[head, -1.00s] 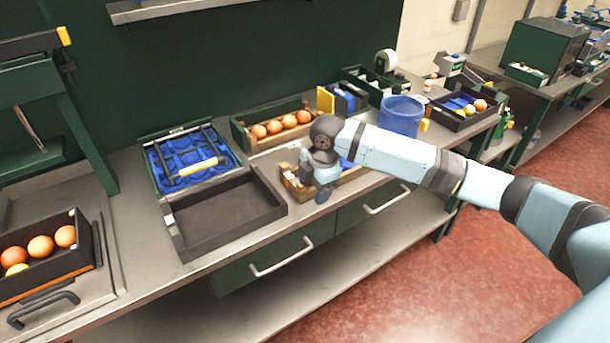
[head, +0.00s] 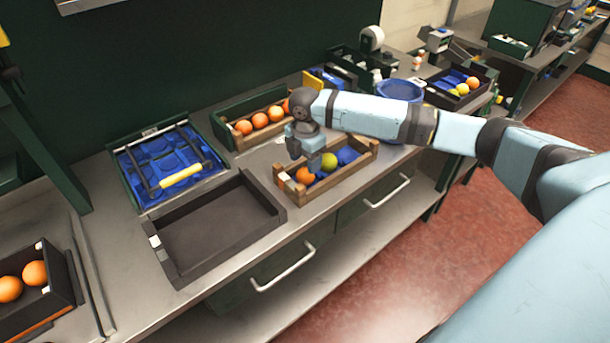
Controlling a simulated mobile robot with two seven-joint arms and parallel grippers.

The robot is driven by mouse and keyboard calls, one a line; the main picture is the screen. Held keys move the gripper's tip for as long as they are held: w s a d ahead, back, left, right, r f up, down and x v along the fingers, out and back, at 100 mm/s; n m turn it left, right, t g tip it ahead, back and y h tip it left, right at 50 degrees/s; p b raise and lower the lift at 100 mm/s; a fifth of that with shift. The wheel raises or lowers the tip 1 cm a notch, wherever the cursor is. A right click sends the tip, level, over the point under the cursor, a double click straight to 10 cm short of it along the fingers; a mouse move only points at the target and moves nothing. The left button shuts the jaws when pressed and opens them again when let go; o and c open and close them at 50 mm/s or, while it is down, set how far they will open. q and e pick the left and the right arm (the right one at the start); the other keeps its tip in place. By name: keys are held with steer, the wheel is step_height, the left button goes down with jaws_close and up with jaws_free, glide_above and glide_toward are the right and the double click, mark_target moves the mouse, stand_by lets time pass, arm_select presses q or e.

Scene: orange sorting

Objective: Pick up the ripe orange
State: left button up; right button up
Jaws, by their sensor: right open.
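An orange fruit (head: 304,175) lies in the left part of a small wooden crate (head: 345,176) with a blue liner. A yellow-green fruit (head: 329,161) lies to its right in the same crate. My right gripper (head: 314,166) is above the crate, pointing down, close over the orange fruit and partly hiding it. It is open, and nothing shows between its fingers. I cannot tell whether it touches the fruit. My left gripper is not in view.
An empty black tray (head: 216,224) lies left of the crate. A blue-lined case (head: 168,166) and a green crate with several oranges (head: 228,135) stand behind. A blue bucket (head: 399,92) is at the right. Another box (head: 62,265) with oranges sits at far left.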

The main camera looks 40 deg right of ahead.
mark_target(306, 170)
step_height(306, 170, down, 6)
steer(key=shift+w+d+r+p, duration=0.1)
steer(key=shift+d+r+p, duration=0.05)
steer(key=shift+p, duration=0.2)
steer(key=c, duration=0.6)
